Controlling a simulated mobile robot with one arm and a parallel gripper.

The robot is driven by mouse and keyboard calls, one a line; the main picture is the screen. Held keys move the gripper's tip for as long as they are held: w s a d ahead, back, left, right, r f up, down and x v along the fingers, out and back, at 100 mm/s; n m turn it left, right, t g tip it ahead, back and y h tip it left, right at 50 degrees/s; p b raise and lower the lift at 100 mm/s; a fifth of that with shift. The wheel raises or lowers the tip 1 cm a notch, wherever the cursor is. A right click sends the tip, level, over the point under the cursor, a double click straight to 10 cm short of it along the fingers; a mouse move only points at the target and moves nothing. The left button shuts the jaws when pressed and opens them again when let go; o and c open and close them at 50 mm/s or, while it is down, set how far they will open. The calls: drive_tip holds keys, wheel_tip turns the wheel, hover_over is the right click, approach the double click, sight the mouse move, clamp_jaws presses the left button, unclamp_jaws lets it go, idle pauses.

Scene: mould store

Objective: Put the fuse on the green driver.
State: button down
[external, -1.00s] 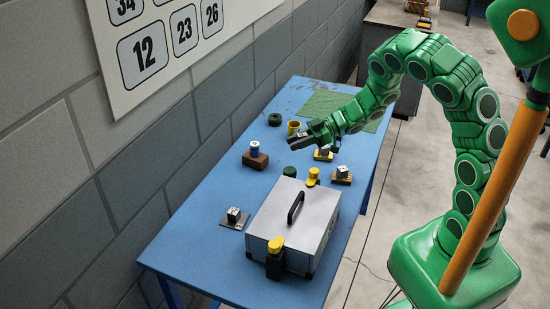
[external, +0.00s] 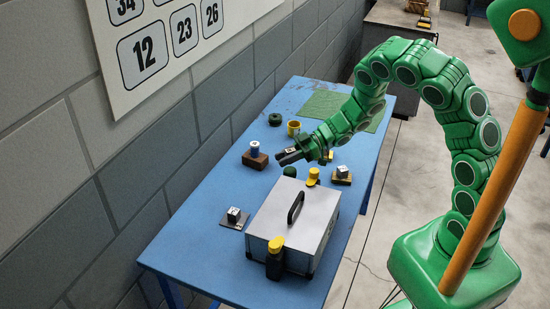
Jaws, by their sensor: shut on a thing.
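My gripper (external: 284,156) is shut on a small pale thing at its dark jaw tips, which looks like the fuse (external: 291,150); the jaws hide most of it. It is held above the blue table. The green driver (external: 290,172) looks like a short green-topped piece at the far edge of the grey case, just below my gripper in the picture. The fuse and the green driver are apart. How high my gripper is over the table is hard to tell.
A grey case (external: 293,225) with a black handle stands on the blue table (external: 190,245). A yellow-topped piece (external: 313,176) stands right of the green driver. A brown block with a blue-white spool (external: 255,157), a yellow cup (external: 293,128) and a dark green ring (external: 275,119) stand nearby.

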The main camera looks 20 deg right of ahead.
sight(294, 149)
drive_tip(key=shift+f, duration=1.6)
drive_tip(key=shift+f, duration=0.15)
drive_tip(key=c, duration=0.9)
unclamp_jaws()
drive_tip(key=shift+r, duration=0.2)
drive_tip(key=v, duration=0.2)
drive_tip(key=shift+d, duration=0.4)
drive_tip(key=shift+d+r, duration=0.15)
drive_tip(key=shift+r, duration=3.45)
